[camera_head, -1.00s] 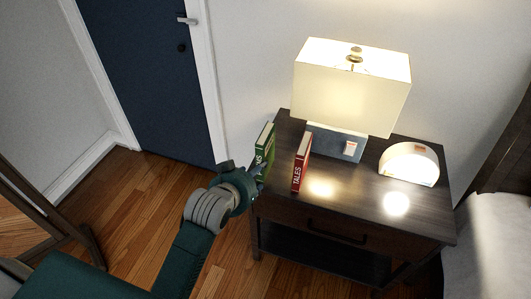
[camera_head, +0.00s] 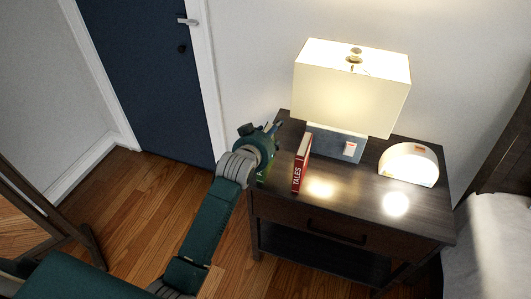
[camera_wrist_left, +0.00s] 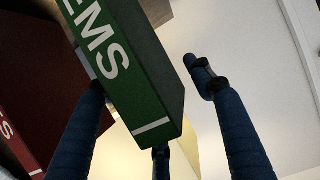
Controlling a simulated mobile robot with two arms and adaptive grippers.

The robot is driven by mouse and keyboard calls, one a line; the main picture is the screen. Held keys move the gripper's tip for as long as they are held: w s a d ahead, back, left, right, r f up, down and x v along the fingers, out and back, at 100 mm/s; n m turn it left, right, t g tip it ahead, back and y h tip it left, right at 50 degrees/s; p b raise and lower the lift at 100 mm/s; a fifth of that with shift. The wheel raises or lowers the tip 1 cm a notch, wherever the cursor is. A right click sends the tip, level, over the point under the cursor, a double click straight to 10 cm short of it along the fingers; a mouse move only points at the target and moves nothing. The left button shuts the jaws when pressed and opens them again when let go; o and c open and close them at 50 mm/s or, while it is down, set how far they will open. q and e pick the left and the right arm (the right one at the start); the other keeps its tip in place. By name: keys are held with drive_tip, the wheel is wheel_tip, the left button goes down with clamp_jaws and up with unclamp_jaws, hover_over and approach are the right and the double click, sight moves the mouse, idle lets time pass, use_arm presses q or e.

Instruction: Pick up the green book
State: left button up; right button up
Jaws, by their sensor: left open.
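The green book (camera_head: 263,173) stands upright at the left end of the nightstand, mostly hidden behind my left gripper (camera_head: 272,131) in the head view. In the left wrist view the green book (camera_wrist_left: 142,75) fills the upper middle, with white letters ending in "EMS" on its spine. My left gripper (camera_wrist_left: 150,88) is open, with blue fingers on both sides of the book and a third finger low in the middle. A gap shows between the right finger and the book. Contact at the left finger cannot be told. My right gripper is not in view.
A red book (camera_head: 301,163) marked "TALES" stands upright just right of the green book. Behind it is a lamp (camera_head: 350,90), and a glowing white dome (camera_head: 409,163) sits to the right. The dark nightstand (camera_head: 350,205) has clear room in front.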

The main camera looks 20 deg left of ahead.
use_arm(q)
drive_tip(key=x, duration=0.2)
drive_tip(key=shift+w+f, duration=0.2)
drive_tip(key=shift+r, duration=0.1)
clamp_jaws()
